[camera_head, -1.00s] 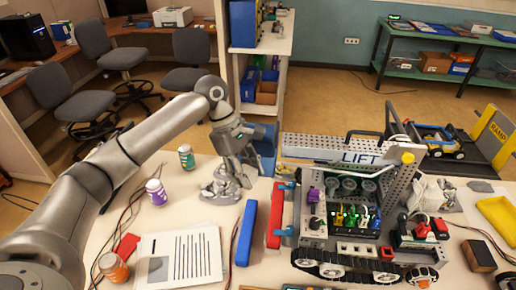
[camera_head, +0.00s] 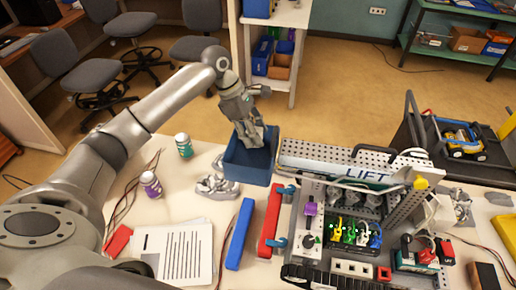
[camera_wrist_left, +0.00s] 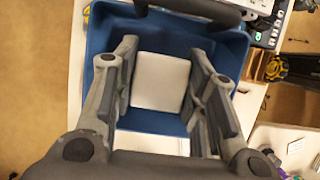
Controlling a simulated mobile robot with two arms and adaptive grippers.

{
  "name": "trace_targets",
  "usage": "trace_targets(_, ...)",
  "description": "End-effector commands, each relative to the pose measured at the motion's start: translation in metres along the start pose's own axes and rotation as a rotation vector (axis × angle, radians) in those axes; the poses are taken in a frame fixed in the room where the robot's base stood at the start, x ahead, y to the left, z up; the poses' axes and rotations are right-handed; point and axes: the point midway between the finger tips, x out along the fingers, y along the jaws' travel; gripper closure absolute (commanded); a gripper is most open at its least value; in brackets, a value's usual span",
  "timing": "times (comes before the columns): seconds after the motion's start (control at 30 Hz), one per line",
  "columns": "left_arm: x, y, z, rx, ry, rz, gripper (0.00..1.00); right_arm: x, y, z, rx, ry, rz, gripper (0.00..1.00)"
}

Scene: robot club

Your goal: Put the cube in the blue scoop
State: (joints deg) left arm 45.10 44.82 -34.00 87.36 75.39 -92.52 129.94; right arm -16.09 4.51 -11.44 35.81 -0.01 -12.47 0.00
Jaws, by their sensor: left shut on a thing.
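The blue scoop (camera_head: 247,170) is an open box-like container at the back edge of the table, left of the LIFT machine. My left gripper (camera_head: 252,138) points down into its open top. In the left wrist view the left gripper (camera_wrist_left: 162,62) is shut on a pale white-grey cube (camera_wrist_left: 160,85), one finger on each side. The walls of the blue scoop (camera_wrist_left: 100,38) surround the cube there. I cannot tell whether the cube touches the scoop's floor. In the head view the fingers and scoop wall hide the cube. My right gripper is out of view.
The LIFT machine (camera_head: 345,170) stands close on the scoop's right. A grey clump of parts (camera_head: 218,186) lies just in front of the scoop. A blue bar (camera_head: 240,235), a red bar (camera_head: 270,220), a green can (camera_head: 184,145) and a purple can (camera_head: 150,184) are nearby.

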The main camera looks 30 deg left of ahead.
Motion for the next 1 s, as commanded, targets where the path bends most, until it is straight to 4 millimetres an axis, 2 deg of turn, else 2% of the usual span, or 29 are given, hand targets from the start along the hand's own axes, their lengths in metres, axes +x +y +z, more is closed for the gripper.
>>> trace_targets(0.03, 0.007, -0.002, -0.004, -0.003, 0.001, -0.006, 0.88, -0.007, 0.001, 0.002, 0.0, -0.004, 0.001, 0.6)
trace_targets(0.13, 0.024, -0.001, -0.01, -0.001, 0.001, -0.004, 0.88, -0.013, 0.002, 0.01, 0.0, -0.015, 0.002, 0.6)
trace_targets(0.3, 0.04, 0.0, -0.016, 0.0, 0.0, -0.002, 0.88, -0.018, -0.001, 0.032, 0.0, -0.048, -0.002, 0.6)
trace_targets(0.4, 0.052, -0.001, -0.021, -0.001, 0.0, -0.003, 0.88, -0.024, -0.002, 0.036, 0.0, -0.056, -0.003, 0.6)
trace_targets(0.57, 0.07, 0.0, -0.029, 0.0, 0.0, -0.002, 0.88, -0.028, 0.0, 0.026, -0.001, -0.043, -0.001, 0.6)
trace_targets(0.73, 0.073, 0.0, -0.03, 0.002, -0.001, 0.001, 0.88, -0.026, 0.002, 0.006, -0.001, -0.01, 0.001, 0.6)
trace_targets(0.97, 0.076, 0.0, -0.031, 0.002, -0.001, 0.0, 0.88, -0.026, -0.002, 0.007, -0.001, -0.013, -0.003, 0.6)
trace_targets(1.0, 0.075, 0.0, -0.031, 0.002, 0.0, 0.0, 0.55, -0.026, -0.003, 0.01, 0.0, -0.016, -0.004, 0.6)
